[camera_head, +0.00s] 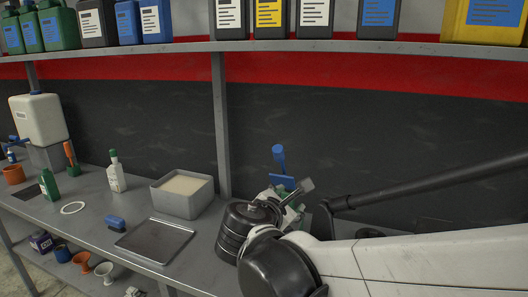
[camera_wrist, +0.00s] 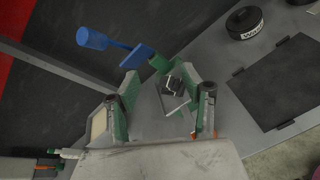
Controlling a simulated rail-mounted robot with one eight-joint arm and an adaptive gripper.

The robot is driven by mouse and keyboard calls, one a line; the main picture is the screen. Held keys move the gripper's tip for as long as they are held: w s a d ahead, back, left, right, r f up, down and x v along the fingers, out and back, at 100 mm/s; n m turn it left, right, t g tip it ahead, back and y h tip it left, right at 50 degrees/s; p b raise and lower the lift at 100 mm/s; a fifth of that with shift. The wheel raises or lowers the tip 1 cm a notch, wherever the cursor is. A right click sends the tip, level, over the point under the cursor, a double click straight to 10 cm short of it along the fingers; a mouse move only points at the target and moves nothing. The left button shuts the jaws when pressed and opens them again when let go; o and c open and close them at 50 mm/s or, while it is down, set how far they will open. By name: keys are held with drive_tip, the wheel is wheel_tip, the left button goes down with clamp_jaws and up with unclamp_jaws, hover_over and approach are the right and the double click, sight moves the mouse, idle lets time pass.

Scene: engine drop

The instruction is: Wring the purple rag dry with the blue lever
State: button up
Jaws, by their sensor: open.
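The blue lever (camera_head: 279,160) stands up behind my wrist in the head view. In the wrist view the blue lever (camera_wrist: 118,44) runs from a round knob at upper left to a blue block near a green cylinder. My gripper (camera_wrist: 168,92) is open, its two fingers spread just this side of the lever's lower end, apart from the knob. A small dark block and a pale plate show between the fingers; I cannot tell what they belong to. In the head view my wrist hides most of what is under the lever. I cannot make out the purple rag in either view.
A grey bin (camera_head: 182,194) with beige contents, a metal tray (camera_head: 154,241) and a blue brush (camera_head: 115,223) are on the bench left of my arm. A shelf (camera_head: 300,46) of canisters runs above. A black mat (camera_wrist: 280,82) and black round container (camera_wrist: 245,22) lie right.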

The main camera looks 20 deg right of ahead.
sight(277, 156)
drive_tip(key=w+a+r+n+t+h, duration=0.25)
drive_tip(key=w+a+r+n, duration=0.2)
drive_tip(key=n, duration=0.25)
drive_tip(key=shift+t+y, duration=0.35)
drive_tip(key=shift+t, duration=0.1)
drive_tip(key=x, duration=0.4)
drive_tip(key=p+x, duration=0.1)
drive_tip(key=x, duration=0.3)
drive_tip(key=r+p+x, duration=0.1)
drive_tip(key=x, duration=0.4)
drive_tip(key=shift+w+a, duration=0.15)
drive_tip(key=shift+a, duration=0.05)
drive_tip(key=shift+c, duration=0.2)
clamp_jaws()
